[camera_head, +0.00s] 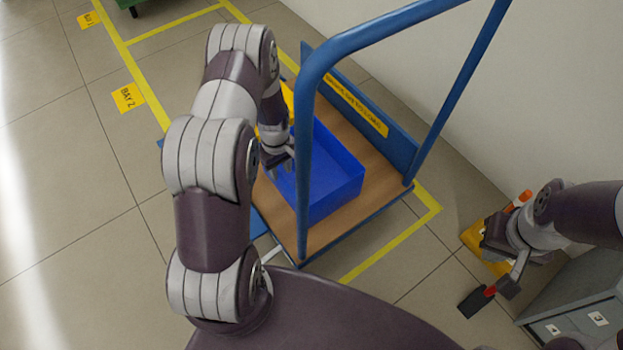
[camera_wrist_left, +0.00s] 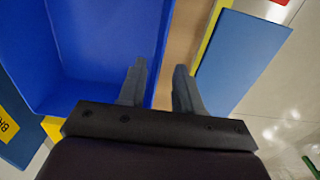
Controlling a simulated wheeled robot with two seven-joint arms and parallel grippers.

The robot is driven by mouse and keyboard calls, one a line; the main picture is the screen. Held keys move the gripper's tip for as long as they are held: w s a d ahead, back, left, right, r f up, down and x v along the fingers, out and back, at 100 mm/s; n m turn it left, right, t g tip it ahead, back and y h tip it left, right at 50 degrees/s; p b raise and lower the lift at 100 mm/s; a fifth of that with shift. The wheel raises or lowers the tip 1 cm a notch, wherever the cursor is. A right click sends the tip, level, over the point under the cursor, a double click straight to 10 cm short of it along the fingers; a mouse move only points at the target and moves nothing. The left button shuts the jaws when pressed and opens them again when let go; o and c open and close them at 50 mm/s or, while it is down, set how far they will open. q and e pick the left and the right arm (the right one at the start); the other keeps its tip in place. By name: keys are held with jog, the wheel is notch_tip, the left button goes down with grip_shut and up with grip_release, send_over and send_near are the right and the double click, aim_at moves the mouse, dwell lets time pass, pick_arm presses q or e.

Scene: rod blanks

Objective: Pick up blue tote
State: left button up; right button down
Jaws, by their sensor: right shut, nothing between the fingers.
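The blue tote (camera_head: 335,185) is an open-topped box on the wooden deck of a blue-framed trolley (camera_head: 385,195). My left gripper (camera_head: 279,160) is at the tote's left side, partly hidden by my arm. In the left wrist view the gripper (camera_wrist_left: 160,88) is open, its two fingers apart. One finger is over the tote's inside and the other is outside its wall (camera_wrist_left: 163,40). I cannot tell whether they touch it. My right gripper (camera_head: 508,285) is shut and empty at the right, away from the trolley.
The trolley's blue handle (camera_head: 303,170) rises close beside the tote. A yellow object (camera_head: 478,240) and a grey cabinet (camera_head: 575,305) stand at the right. Yellow tape and a BAY 2 label (camera_head: 128,98) mark the floor. The floor at left is clear.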

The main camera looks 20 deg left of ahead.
pick_arm(q)
notch_tip(320, 180, down, 5)
jog(key=b, duration=0.3)
jog(key=shift+d+f+b, duration=0.1)
jog(key=shift+f+b, duration=0.1)
jog(key=shift+b, duration=0.1)
jog(key=shift+r, duration=0.2)
grip_shut()
jog(key=shift+w, duration=0.1)
dwell(0.6)
